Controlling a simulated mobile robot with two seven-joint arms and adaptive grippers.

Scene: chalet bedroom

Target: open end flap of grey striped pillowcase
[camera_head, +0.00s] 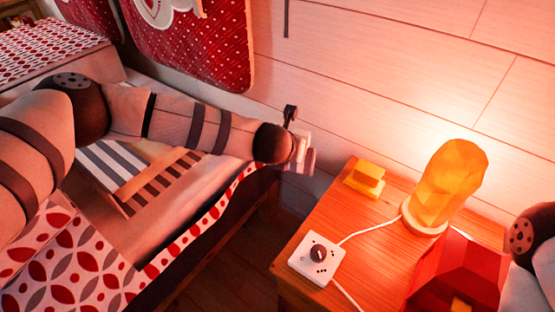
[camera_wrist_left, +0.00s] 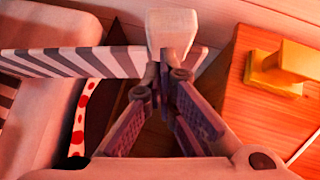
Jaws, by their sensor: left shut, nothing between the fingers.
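The grey-and-white striped pillowcase (camera_head: 112,163) lies on the bed, partly hidden under my left arm. In the left wrist view its edge shows at the far left (camera_wrist_left: 6,92). A striped strip that looks like the end flap (camera_wrist_left: 85,62) stretches across behind my fingers, with a pale block (camera_wrist_left: 172,30) at their tips. My left gripper (camera_wrist_left: 163,70) is shut and empty, close against the strip and block; contact is unclear. In the head view this gripper (camera_head: 296,140) is past the bed's edge, mostly hidden by its own wrist. My right gripper is out of view.
A wooden nightstand (camera_head: 290,272) stands right of the bed, holding a yellow block (camera_head: 366,179), a glowing lamp (camera_head: 450,185), a white dial box (camera_head: 317,259) and a red house-shaped object (camera_head: 460,275). The plank wall (camera_head: 400,60) is behind. A dark floor gap separates bed and nightstand.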

